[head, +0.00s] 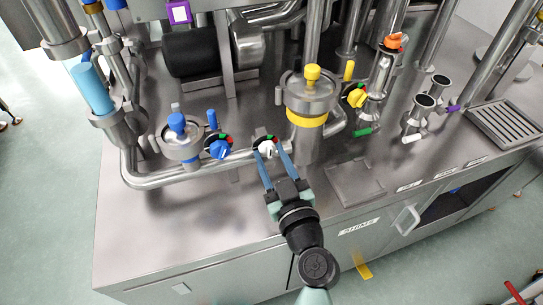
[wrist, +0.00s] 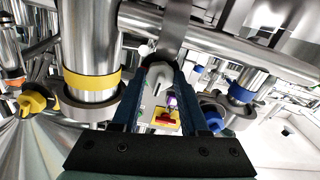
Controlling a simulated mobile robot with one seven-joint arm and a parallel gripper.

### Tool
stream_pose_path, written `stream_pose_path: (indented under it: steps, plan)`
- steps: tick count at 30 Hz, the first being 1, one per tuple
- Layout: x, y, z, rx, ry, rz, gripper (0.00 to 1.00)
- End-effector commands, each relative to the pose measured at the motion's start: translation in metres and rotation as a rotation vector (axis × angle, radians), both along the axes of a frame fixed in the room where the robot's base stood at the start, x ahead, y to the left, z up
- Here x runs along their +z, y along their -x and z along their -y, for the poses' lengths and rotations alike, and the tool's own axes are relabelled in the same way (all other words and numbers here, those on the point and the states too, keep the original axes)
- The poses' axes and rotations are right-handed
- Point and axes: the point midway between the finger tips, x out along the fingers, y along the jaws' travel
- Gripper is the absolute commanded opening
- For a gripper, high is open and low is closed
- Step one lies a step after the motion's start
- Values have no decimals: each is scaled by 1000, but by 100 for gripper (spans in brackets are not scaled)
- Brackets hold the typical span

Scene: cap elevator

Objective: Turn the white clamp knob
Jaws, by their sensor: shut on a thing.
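The white clamp knob (head: 267,150) sits on the front steel pipe, between the blue knob and the yellow-banded column in the head view. A small black dial with green and red marks shows behind it. My gripper (head: 272,153) reaches in from the front with its two blue fingers on either side of the knob. In the wrist view the white knob (wrist: 158,76) shows between the fingertips (wrist: 160,78), and the fingers are closed on it. The fingers partly hide the knob's sides.
A blue knob (head: 219,149) stands left on the same pipe. A steel column with a yellow band (head: 306,119) stands close on the right. A yellow knob (head: 357,97) is farther right. The steel bench top (head: 190,215) is clear at the front left.

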Motion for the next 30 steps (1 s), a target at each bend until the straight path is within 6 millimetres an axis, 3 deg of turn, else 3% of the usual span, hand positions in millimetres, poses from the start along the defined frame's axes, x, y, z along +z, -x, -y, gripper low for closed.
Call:
stream_pose_path:
  steps: [18,29,30]
  plan:
    - [-1,1,0,-1,-345,-113,0]
    - [-1,1,0,-1,-361,-119,0]
    - [-1,1,0,-1,-361,-119,51]
